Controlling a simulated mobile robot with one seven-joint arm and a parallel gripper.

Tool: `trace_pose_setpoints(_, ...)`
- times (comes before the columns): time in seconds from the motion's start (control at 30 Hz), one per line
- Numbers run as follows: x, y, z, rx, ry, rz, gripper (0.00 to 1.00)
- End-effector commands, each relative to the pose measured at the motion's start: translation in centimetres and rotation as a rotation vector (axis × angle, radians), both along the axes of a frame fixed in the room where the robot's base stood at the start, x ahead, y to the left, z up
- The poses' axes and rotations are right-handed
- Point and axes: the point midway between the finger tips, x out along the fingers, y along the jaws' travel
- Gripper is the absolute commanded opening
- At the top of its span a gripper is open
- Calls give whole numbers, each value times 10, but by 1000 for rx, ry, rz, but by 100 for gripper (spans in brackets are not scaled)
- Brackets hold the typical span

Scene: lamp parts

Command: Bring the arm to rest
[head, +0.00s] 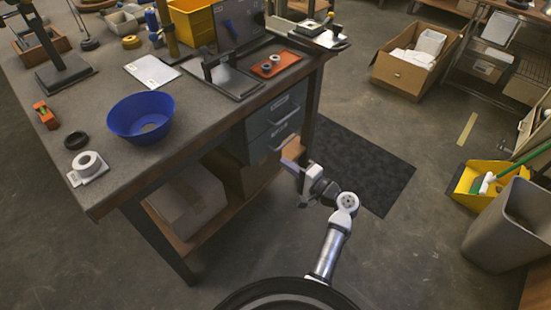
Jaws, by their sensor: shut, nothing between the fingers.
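My gripper (293,164) is off the right end of the workbench (195,110), below the level of its top and in front of the grey drawers (272,126). It is small in the head view. Its fingers are shut and it holds nothing. My arm reaches up from the bottom of the view, bent at the elbow. On the bench stand a blue shade-like bowl (141,117), a black ring (76,140), a white ring on a small plate (87,163), and a black stand (63,73) at the left.
An orange tray (274,62) and a yellow bin (193,20) sit farther back on the bench. A cardboard box (186,208) is on the shelf below. Open floor lies right of my arm, with a dark mat (365,165) and a grey bin (512,225).

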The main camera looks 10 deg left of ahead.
Motion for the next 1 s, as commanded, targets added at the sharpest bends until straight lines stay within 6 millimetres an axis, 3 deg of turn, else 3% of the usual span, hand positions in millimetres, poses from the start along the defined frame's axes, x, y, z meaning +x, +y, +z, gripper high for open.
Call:
trace_pose_setpoints(0.1, -9, -14, -1, 1, 1, -2, 0)
trace_pose_setpoints(0.3, -16, -22, 0, 1, 1, 0, 0)
trace_pose_setpoints(0.5, -15, -21, 1, -10, -2, 0, 0)
trace_pose_setpoints(0.63, -5, -13, 9, -125, -34, -6, 0)
trace_pose_setpoints(0.77, 15, -1, 30, -377, -121, -41, 0)
trace_pose_setpoints(0.87, 32, 3, 56, -607, -216, -100, 0)
trace_pose_setpoints(1.0, 50, 1, 107, -904, -364, -221, 0)
